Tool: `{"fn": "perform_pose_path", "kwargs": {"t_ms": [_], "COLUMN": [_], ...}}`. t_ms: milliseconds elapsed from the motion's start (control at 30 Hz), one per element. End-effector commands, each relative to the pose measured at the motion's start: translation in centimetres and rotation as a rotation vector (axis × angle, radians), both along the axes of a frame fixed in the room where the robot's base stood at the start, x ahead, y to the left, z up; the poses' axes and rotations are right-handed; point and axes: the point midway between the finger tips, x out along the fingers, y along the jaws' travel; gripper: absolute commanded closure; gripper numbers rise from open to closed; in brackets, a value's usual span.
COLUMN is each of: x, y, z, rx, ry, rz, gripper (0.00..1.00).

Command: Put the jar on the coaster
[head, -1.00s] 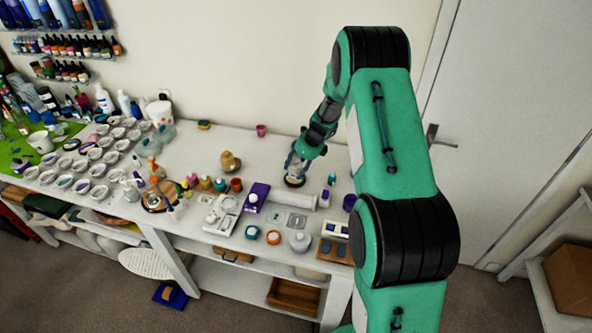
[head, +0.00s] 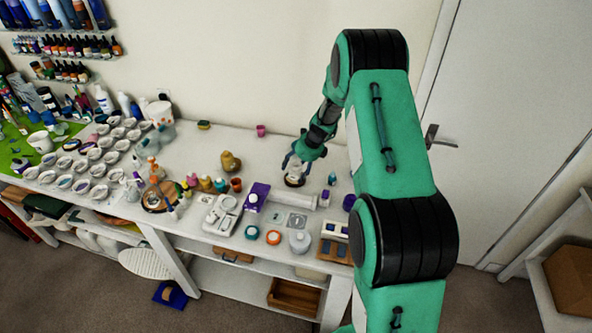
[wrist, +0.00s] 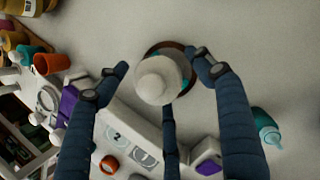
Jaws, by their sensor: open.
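The jar (wrist: 158,80), with a pale rounded lid, stands on the dark brown round coaster (wrist: 176,47). The coaster's rim shows mostly above and to the right of the lid in the wrist view; the lid hides the rest. In the head view the jar (head: 295,170) and coaster (head: 294,184) are near the back right of the bench. My gripper (wrist: 155,74) is open, with its fingers spread around the jar and gaps on both sides. In the head view my gripper (head: 302,156) is at the jar's top and partly hides it.
A teal bottle (wrist: 267,130) stands right of the fingers in the wrist view. A white roll (head: 290,200), a purple box (head: 257,192) and a grey lidded pot (head: 299,241) are in front of the jar. Bare bench lies behind it.

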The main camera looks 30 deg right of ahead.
Motion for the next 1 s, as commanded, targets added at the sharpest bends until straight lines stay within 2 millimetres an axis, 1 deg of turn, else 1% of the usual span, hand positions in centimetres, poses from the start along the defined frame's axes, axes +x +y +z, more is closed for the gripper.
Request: {"fn": "perform_pose_path", "kwargs": {"t_ms": [167,267,367,600,800,1000], "x": [-0.1,-0.4,-0.8,-2.1,-3.1,-3.7], "y": [-0.2,-0.4,-0.6,-1.5,-2.0,-2.3], "z": [0.9,1.8,3.0,6.7,9.4,11.0], "rx": [-0.001,-0.001,0.0,-0.002,0.0,-0.001], "ry": [-0.002,-0.003,-0.001,-0.003,-0.001,-0.002], "rz": [-0.001,0.0,0.0,0.0,0.0,0.001], "gripper": [0.32,0.32,0.32,0.32,0.32,0.32]}}
